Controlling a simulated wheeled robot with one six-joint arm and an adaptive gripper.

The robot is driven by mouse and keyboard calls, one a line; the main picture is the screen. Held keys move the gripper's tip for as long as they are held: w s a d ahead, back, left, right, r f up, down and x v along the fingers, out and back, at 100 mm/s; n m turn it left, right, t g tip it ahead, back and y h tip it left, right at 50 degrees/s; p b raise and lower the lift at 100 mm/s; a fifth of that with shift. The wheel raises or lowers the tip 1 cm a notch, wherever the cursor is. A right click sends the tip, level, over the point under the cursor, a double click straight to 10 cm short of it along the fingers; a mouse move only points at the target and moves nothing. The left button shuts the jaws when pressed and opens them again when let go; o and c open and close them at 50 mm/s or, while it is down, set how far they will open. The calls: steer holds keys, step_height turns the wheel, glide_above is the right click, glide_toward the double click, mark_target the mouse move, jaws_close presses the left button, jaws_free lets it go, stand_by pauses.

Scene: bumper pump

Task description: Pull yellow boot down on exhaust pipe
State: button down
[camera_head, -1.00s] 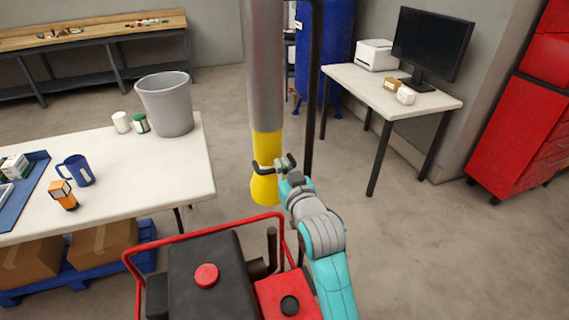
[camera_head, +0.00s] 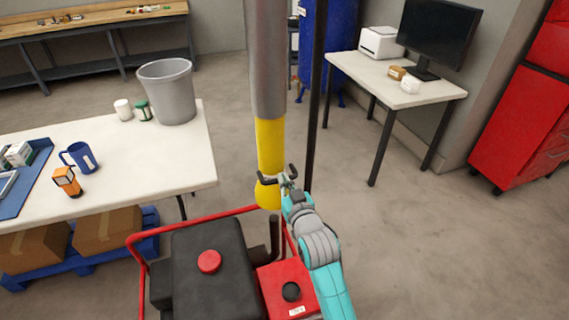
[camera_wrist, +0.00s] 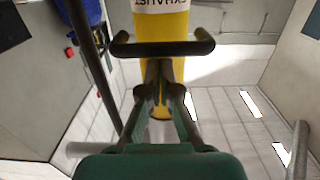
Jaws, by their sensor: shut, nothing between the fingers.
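The yellow boot (camera_head: 271,145) hangs upright below a grey hose (camera_head: 265,60), with a flared lower end. In the wrist view the boot (camera_wrist: 160,25) fills the top middle and carries a white label with upside-down lettering. A dark curved handle (camera_wrist: 185,47) crosses the boot there. My gripper (camera_head: 286,184) is at the handle on the boot's right side. In the wrist view my gripper (camera_wrist: 161,75) has its fingers together just under the handle bar; I cannot tell if they touch it. The black exhaust pipe (camera_head: 274,238) stands on the machine, close below the boot in the picture.
The black and red machine (camera_head: 209,285) with a red tube frame stands in front. A white table (camera_head: 140,165) with a grey bin (camera_head: 168,95) and a blue mug is at left. A desk (camera_head: 395,85) with a monitor and a red cabinet (camera_head: 525,125) are at right.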

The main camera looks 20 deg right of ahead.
step_height(320, 180, down, 16)
steer(key=shift+f, duration=0.1)
stand_by(0.4)
